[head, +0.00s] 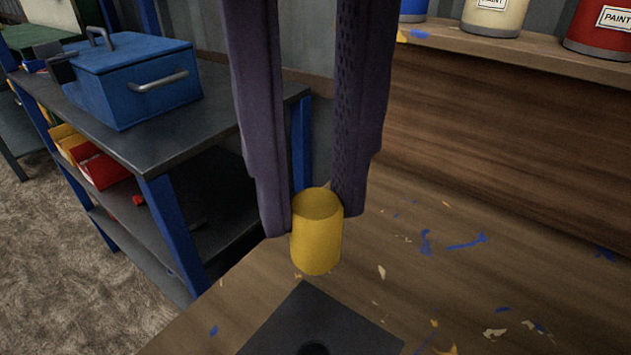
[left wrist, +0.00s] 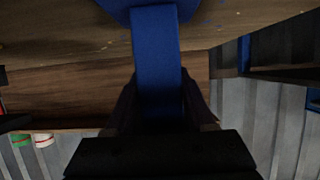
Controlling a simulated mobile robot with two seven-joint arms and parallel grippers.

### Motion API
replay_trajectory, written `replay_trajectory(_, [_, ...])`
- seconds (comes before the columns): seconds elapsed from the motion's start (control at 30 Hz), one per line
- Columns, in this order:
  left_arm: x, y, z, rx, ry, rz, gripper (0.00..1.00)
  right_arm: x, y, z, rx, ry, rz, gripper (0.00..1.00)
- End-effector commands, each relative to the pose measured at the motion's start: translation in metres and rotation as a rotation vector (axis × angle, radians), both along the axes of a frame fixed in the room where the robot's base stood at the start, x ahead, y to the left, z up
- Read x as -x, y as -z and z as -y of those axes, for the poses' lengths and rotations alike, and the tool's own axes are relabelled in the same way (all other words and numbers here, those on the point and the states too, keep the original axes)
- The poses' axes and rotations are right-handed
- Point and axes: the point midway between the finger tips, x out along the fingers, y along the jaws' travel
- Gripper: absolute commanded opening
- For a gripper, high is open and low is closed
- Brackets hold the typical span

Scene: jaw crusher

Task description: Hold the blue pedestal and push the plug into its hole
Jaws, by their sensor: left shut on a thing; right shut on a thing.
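The plug appears as a yellow cylinder (head: 317,240), upright between the fingertips of my right gripper (head: 312,215) in the head view. The gripper is shut on it. Below the plug in the picture is a dark square plate (head: 290,322) with a round dark hole (head: 313,349) cut off by the bottom edge. The plug is apart from the hole. In the left wrist view a blue post, the pedestal (left wrist: 156,60), runs between the dark fingers of my left gripper (left wrist: 160,105), which is shut on it. My left gripper is not in the head view.
A paint-flecked wooden bench (head: 460,285) fills the right, with paint cans (head: 491,15) on a raised shelf behind. At left stands a dark-topped rack (head: 150,135) carrying a blue toolbox (head: 135,80). The bench top right of the plug is clear.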

Motion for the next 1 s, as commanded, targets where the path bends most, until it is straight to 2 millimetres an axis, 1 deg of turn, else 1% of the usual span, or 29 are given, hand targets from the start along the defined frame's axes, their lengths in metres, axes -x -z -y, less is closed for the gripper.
replay_trajectory(0.07, [0.0,0.0,0.0,0.0,0.0,0.0,0.0,0.0,0.004,0.0,0.0,-0.005,-0.002,0.0])
replay_trajectory(0.37, [0.0,0.0,0.0,0.0,0.0,0.0,0.0,0.001,0.05,0.0,-0.001,-0.048,-0.008,0.0])
replay_trajectory(0.5, [0.0,0.0,0.0,0.0,0.0,0.0,0.0,0.001,0.079,0.0,0.002,-0.051,-0.007,0.0])
replay_trajectory(0.6, [0.0,0.0,0.0,0.0,0.0,0.0,0.0,0.001,0.097,0.0,0.003,-0.051,-0.004,0.0])
replay_trajectory(0.87, [0.0,0.0,0.0,0.0,0.0,0.0,0.0,0.001,0.123,0.0,0.001,-0.052,-0.004,0.0])
replay_trajectory(1.0, [0.0,0.0,0.0,0.0,0.0,0.0,0.0,0.001,0.144,0.0,0.002,-0.051,-0.005,0.0])
